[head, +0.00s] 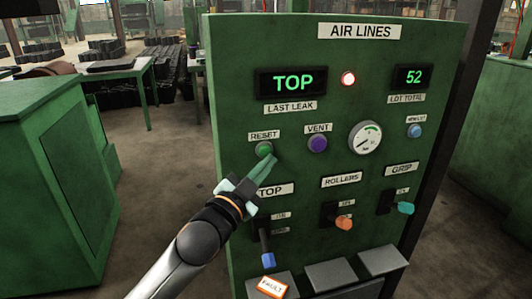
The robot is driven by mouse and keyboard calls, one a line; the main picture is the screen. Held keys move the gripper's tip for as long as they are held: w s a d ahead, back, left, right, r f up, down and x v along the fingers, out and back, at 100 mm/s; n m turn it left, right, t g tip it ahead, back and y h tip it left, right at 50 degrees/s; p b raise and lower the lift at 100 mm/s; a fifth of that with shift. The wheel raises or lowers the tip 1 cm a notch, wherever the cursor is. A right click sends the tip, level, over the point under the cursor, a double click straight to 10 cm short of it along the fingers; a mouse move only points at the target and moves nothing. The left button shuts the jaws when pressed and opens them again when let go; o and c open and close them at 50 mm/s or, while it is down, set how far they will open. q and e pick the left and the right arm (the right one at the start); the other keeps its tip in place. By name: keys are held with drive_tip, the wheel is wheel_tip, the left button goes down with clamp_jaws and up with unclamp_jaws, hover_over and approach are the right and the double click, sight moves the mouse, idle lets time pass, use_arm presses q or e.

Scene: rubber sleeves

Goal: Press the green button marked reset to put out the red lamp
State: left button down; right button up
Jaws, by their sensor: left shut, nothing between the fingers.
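The green button (264,149) sits on the green panel (240,90) under a label reading RESET (264,135). My left gripper (267,162) is shut and empty, its fingertips just below the green button. I cannot tell whether the tips touch the button. The red lamp (348,78) is lit, right of a display reading TOP (292,82). My right gripper is not in view.
Right of the button are a purple VENT button (318,143), a gauge (365,137) and a blue button (415,131). Below are levers with blue (268,261), orange (344,223) and teal (405,208) handles. A green cabinet (50,180) stands at left.

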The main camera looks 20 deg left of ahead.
use_arm(q)
drive_tip(key=shift+w, duration=0.1)
idle(0.5)
drive_tip(key=shift+w+a, duration=0.25)
drive_tip(key=shift+w, duration=0.05)
drive_tip(key=shift+w+a+p, duration=0.2)
drive_tip(key=shift+w+p, duration=0.05)
drive_tip(key=shift+p, duration=0.15)
idle(0.5)
idle(0.4)
drive_tip(key=shift+s+d, duration=0.45)
drive_tip(key=shift+s, duration=0.2)
drive_tip(key=shift+s+d+p, duration=0.3)
drive_tip(key=shift+s+d, duration=0.4)
drive_tip(key=shift+s, duration=0.35)
drive_tip(key=shift+s+d+p, duration=0.25)
drive_tip(key=shift+s+d, duration=0.45)
drive_tip(key=shift+s, duration=0.3)
